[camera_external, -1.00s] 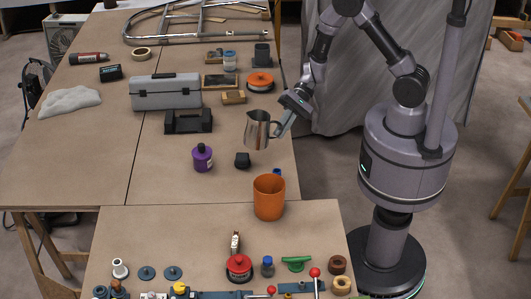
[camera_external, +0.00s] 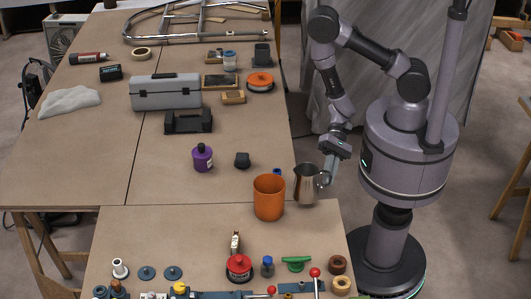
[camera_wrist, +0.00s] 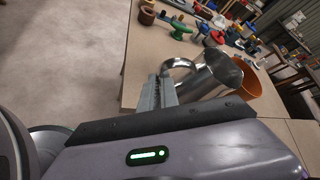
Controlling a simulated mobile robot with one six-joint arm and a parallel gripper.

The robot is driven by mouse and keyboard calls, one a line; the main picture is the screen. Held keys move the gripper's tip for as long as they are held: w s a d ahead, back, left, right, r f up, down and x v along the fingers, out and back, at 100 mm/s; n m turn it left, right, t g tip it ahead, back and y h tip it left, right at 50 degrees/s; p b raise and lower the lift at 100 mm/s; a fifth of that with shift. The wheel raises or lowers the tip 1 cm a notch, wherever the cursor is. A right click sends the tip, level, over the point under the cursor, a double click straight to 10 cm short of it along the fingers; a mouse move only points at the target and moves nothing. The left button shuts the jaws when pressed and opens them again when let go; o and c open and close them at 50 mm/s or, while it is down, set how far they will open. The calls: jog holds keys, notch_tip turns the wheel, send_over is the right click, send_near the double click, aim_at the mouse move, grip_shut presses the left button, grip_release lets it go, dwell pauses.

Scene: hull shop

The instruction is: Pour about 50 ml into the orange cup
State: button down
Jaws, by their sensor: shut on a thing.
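The orange cup (camera_external: 269,198) stands upright near the front of the workbench, by the seam between the two table sections. A metal pitcher (camera_external: 306,184) is just right of the cup, close to its rim height and slightly tilted at most. My gripper (camera_external: 327,176) is shut on the pitcher's handle. In the wrist view my gripper (camera_wrist: 163,92) holds the looped handle, and the pitcher (camera_wrist: 212,77) partly covers the orange cup (camera_wrist: 248,84). The inside of the cup and any liquid cannot be seen.
A purple bottle (camera_external: 202,158) and a small dark item (camera_external: 242,160) stand left of and behind the cup. The bench left of the cup is clear.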

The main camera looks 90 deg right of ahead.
jog(key=shift+s+a+f+n+g, duration=0.15)
jog(key=shift+s+a+g, duration=0.15)
jog(key=shift+s, duration=0.25)
jog(key=shift+s+a+f+n+g, duration=0.1)
jog(key=shift+s+a+n+g, duration=0.15)
jog(key=shift+s, duration=0.3)
jog(key=shift+w+r, duration=0.1)
